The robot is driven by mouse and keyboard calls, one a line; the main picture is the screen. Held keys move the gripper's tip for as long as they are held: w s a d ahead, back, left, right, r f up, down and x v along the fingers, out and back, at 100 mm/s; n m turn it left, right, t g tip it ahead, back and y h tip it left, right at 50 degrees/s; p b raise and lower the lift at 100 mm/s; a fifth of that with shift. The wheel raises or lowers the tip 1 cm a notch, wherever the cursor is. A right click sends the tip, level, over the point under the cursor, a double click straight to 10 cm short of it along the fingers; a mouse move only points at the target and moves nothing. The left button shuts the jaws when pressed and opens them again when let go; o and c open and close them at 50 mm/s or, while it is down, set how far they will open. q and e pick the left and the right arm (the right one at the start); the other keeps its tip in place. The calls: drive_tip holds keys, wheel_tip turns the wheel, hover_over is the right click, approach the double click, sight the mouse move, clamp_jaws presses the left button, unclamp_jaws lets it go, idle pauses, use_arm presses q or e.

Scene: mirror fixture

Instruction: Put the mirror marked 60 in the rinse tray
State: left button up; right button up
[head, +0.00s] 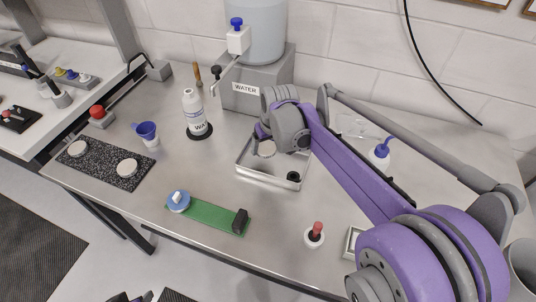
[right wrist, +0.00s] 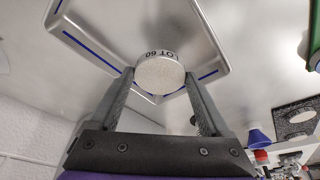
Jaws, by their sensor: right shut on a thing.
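The mirror marked 60 is a pale round disc with "LOT 60" on its edge; it shows in the right wrist view (right wrist: 160,73) and in the head view (head: 266,149). My right gripper (right wrist: 161,82) is shut on it, one finger on each side. The gripper is over the rinse tray, a shallow metal tray (head: 266,179) with blue lines inside, also in the right wrist view (right wrist: 68,40). The mirror seems to be above the tray floor; the exact gap is unclear. Dark tips at the head view's bottom edge may be my left gripper (head: 130,298).
Two pale discs lie on a black speckled plate (head: 105,166). A green strip (head: 220,217) with a blue-and-white part lies in front. A red-topped pot (head: 315,236) stands right.

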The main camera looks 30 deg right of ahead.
sight(268, 150)
drive_tip(key=shift+f, duration=2.15)
drive_tip(key=shift+w, duration=0.1)
drive_tip(key=o, duration=1.2)
drive_tip(key=shift+f, duration=0.2)
drive_tip(key=shift+o, duration=1.4)
drive_tip(key=shift+r, duration=0.1)
drive_tip(key=shift+r, duration=0.25)
drive_tip(key=v, duration=1.1)
drive_tip(key=shift+r+p, duration=0.35)
drive_tip(key=shift+p, duration=0.05)
